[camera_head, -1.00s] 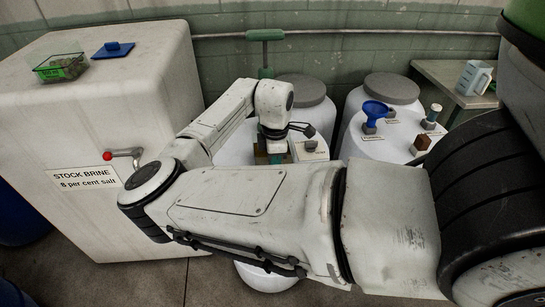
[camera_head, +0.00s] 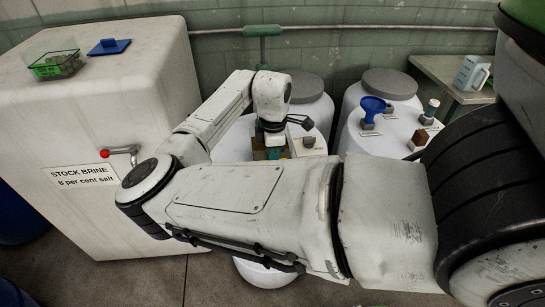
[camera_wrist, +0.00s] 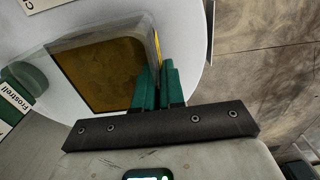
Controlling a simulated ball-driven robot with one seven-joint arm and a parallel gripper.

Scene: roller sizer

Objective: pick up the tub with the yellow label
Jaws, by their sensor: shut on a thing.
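In the wrist view, a clear-walled tub (camera_wrist: 100,78) with a brown filling lies left of my gripper's green fingers. A thin yellow strip (camera_wrist: 158,46), apparently its label seen edge-on, shows by the fingertips. My gripper (camera_wrist: 158,78) is shut on the tub's near-right wall, with a finger on each side of it. In the head view my gripper (camera_head: 270,150) is small and partly hidden by my arm, over a white drum lid. I cannot tell whether the tub touches the lid.
Another clear tub with a green label (camera_head: 57,68) and a blue lid (camera_head: 109,47) sit on the brine tank (camera_head: 70,115) at left. A blue funnel (camera_head: 372,108) stands on the right drum.

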